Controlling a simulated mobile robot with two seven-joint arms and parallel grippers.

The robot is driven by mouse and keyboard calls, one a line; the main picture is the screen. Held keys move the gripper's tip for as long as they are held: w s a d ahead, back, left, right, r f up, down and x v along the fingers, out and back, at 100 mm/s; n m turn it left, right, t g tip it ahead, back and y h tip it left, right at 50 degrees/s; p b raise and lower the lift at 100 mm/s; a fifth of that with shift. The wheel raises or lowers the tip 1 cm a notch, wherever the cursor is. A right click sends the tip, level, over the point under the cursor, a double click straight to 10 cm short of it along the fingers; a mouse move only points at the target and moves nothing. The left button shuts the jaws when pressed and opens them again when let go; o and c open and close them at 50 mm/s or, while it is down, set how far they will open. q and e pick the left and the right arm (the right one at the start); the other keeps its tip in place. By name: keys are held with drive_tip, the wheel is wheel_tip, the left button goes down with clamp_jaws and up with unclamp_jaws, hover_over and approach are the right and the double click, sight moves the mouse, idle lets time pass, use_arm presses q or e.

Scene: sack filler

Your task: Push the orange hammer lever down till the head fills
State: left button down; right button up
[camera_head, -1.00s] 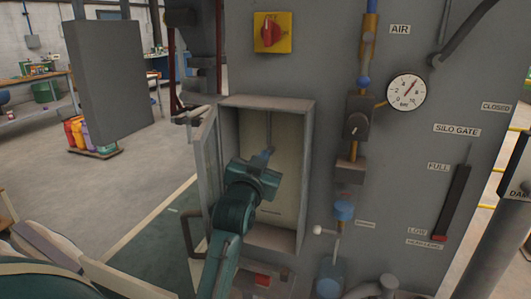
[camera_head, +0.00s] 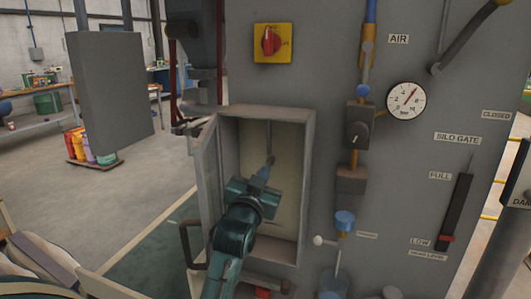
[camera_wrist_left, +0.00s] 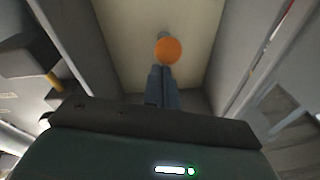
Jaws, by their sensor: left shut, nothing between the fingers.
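The orange end of the hammer lever (camera_wrist_left: 168,50) shows as a round knob in the left wrist view, just beyond my fingertips, with a short grey piece behind it. In the head view I cannot make out the orange; a thin grey rod (camera_head: 268,133) hangs down inside the open grey cabinet (camera_head: 311,150). My left gripper (camera_head: 268,163) reaches into this cabinet. Its blue-grey fingers (camera_wrist_left: 162,69) are shut with nothing between them, right at the knob. I cannot tell whether they touch it. My right gripper is not in view.
The cabinet door (camera_head: 206,180) stands open at the left, close beside my arm. A red switch (camera_head: 271,41) sits above. A gauge (camera_head: 406,101) and a blue knob (camera_head: 345,220) are to the right. The level slot's red marker (camera_head: 447,239) is near LOW.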

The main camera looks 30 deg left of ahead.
use_arm(q)
wheel_tip(320, 180, up, 10)
drive_tip(key=p, duration=0.1)
idle(0.4)
idle(0.9)
